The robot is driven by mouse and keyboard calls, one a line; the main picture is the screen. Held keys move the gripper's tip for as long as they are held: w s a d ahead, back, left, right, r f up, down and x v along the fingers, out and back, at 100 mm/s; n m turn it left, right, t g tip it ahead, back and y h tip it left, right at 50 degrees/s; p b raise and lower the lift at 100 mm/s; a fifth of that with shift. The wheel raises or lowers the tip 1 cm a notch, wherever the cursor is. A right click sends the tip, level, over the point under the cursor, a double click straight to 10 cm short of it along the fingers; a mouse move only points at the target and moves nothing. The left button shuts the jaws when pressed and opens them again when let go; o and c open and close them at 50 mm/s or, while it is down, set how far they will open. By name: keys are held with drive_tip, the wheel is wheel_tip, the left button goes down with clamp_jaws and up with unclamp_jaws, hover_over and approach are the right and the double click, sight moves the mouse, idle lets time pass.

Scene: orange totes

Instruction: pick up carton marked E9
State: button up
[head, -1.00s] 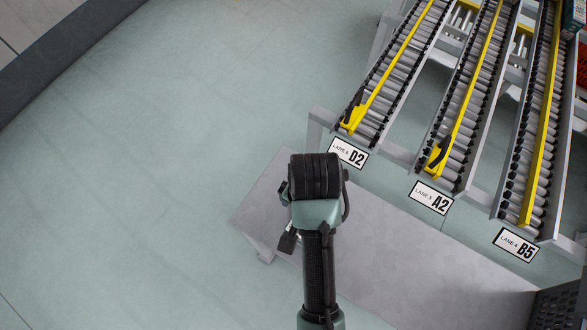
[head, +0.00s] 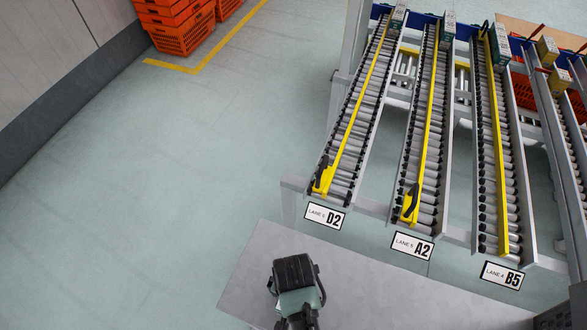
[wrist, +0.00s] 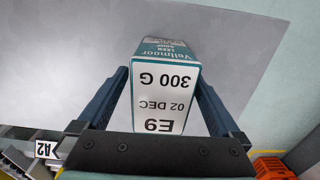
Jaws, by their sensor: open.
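The carton marked E9 (wrist: 165,98) shows in the wrist view as a white and teal box, its printing upside down: "E9", "02 DEC", "300 G", "Vellmoor". It lies between the two dark blue fingers of my gripper (wrist: 160,80), one finger on each side. The jaws are open; I cannot tell whether either finger touches the carton. A grey surface lies behind it. In the head view my arm's dark wrist part shows over the grey bench at the bottom, and the carton and fingers are hidden there.
The grey bench (head: 390,290) stands before roller lanes labelled D2 (head: 325,216), A2 (head: 412,247) and B5 (head: 502,276). Cartons sit at the lanes' far ends. Orange totes (head: 183,30) are stacked at the upper left. The floor on the left is clear.

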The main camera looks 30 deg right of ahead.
wheel_tip(320, 180, down, 2)
drive_tip(key=shift+w+f, duration=0.1)
clamp_jaws()
idle(0.5)
